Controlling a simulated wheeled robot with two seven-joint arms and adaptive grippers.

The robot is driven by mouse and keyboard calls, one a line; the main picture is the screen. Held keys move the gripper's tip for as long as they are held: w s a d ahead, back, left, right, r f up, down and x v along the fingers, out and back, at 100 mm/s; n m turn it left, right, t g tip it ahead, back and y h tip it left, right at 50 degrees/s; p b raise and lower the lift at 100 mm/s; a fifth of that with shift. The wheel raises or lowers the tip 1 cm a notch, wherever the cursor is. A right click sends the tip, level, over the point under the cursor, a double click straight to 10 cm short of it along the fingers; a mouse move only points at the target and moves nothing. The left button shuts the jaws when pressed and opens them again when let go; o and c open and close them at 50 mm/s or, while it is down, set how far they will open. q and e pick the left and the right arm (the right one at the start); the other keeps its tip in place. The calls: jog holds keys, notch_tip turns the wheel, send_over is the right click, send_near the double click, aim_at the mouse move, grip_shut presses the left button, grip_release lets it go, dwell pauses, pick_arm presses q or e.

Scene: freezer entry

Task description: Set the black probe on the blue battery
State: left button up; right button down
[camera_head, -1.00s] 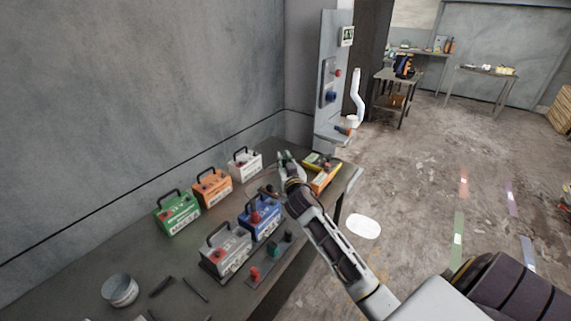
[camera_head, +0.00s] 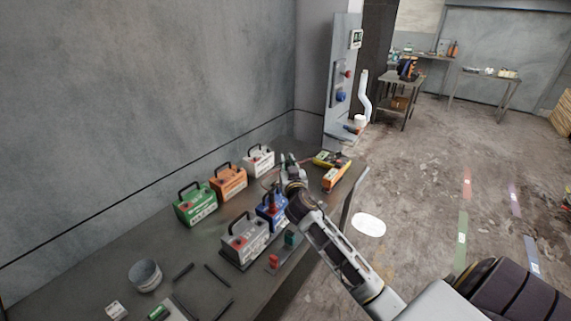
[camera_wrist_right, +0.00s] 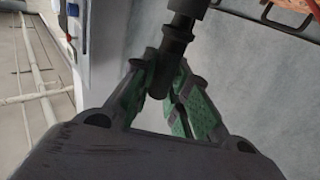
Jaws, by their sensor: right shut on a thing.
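The blue battery (camera_head: 265,219) stands on the dark table in the head view, partly hidden by my right arm. A dark probe with a red part stands up at its top (camera_head: 273,201). My right gripper (camera_head: 289,163) is above the table, beyond the blue battery and to the right of the white one. In the right wrist view, its green-padded fingers (camera_wrist_right: 166,85) are shut on the black probe (camera_wrist_right: 173,50), a dark stepped cylinder. The probe is hard to make out in the head view. My left gripper is not in view.
Green (camera_head: 196,207), orange (camera_head: 229,183) and white (camera_head: 258,162) batteries line the wall side. A grey battery (camera_head: 245,242) stands beside the blue one. A yellow-orange device (camera_head: 336,177) lies at the table's right. A metal cup (camera_head: 145,276) and loose tools are at the near left.

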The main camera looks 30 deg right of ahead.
jog(key=shift+d+f, duration=0.15)
jog(key=shift+d, duration=0.2)
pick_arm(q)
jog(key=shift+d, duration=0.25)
pick_arm(e)
jog(key=shift+a, duration=0.15)
pick_arm(q)
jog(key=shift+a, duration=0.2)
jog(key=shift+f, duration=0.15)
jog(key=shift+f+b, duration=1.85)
jog(key=shift+b, duration=0.2)
pick_arm(e)
jog(key=shift+f, duration=1.95)
pick_arm(q)
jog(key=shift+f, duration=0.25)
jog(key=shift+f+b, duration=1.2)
jog(key=shift+b, duration=0.2)
pick_arm(e)
jog(key=shift+f, duration=1.4)
